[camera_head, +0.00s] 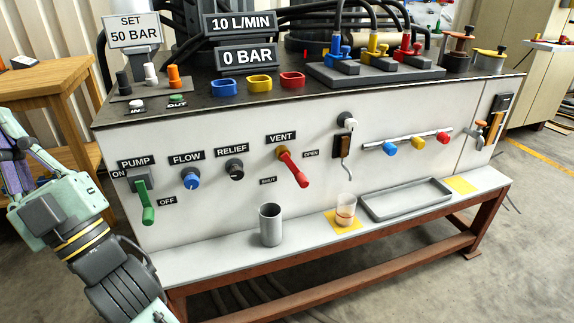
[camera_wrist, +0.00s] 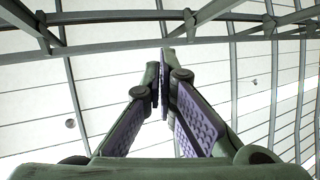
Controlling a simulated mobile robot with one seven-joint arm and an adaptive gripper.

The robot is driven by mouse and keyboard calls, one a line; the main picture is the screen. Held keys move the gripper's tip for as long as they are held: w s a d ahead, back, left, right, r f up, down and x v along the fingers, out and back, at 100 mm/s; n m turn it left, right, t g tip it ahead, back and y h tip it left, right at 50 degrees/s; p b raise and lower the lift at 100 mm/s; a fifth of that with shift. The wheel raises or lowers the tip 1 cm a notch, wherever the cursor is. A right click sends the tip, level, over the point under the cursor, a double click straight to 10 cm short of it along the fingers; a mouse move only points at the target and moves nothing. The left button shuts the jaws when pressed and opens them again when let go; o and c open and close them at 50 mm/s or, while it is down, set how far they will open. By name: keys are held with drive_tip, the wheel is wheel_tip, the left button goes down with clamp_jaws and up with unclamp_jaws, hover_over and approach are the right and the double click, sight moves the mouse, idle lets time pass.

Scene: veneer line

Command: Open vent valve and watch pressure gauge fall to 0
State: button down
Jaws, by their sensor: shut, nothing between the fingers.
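The pressure gauge (camera_head: 248,58) is a dark display on the bench top reading 0 BAR. My gripper (camera_wrist: 163,75) is shut and empty, its purple-padded fingers together against the roof in the wrist view.
The pump lever (camera_head: 147,205), with a green grip, hangs down toward OFF near my arm. Blue flow and black relief knobs sit between it and the valve. A grey cup (camera_head: 270,225), a glass (camera_head: 345,211) and a tray (camera_head: 405,199) stand on the ledge below.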

drive_tip(key=w+d+f+m+t+h, duration=0.1)
drive_tip(key=w+d+f+t+h, duration=0.25)
drive_tip(key=w+f+h, duration=0.35)
drive_tip(key=w+d+f+m+t+h, duration=0.1)
drive_tip(key=w+d+f+t+h, duration=0.1)
drive_tip(key=w+d+f+h, duration=0.5)
drive_tip(key=n+g+h+p, duration=0.1)
drive_tip(key=g+h+p, duration=0.25)
drive_tip(key=h, duration=0.55)
approach(295, 171)
drive_tip(key=w+a, duration=0.1)
drive_tip(key=a, duration=0.1)
drive_tip(key=w+a, duration=0.1)
drive_tip(key=a, duration=0.1)
drive_tip(key=w+a+f, duration=0.1)
drive_tip(key=a, duration=0.1)
drive_tip(key=shift+w+a, duration=0.1)
drive_tip(key=shift+a, duration=0.15)
drive_tip(key=shift+w+d+f+p, duration=0.1)
drive_tip(key=shift+w+d, duration=0.1)
drive_tip(key=shift+d, duration=0.45)
drive_tip(key=shift+w+d+f+p, duration=0.15)
drive_tip(key=shift+w+d, duration=0.1)
drive_tip(key=shift+d, duration=0.4)
drive_tip(key=shift+w+d+f+p, duration=0.1)
drive_tip(key=shift+w+d, duration=0.1)
drive_tip(key=shift+d, duration=0.45)
drive_tip(key=shift+d+f+n+t+b, duration=0.15)
drive_tip(key=shift+n+t+b, duration=0.15)
drive_tip(key=shift+b, duration=0.55)
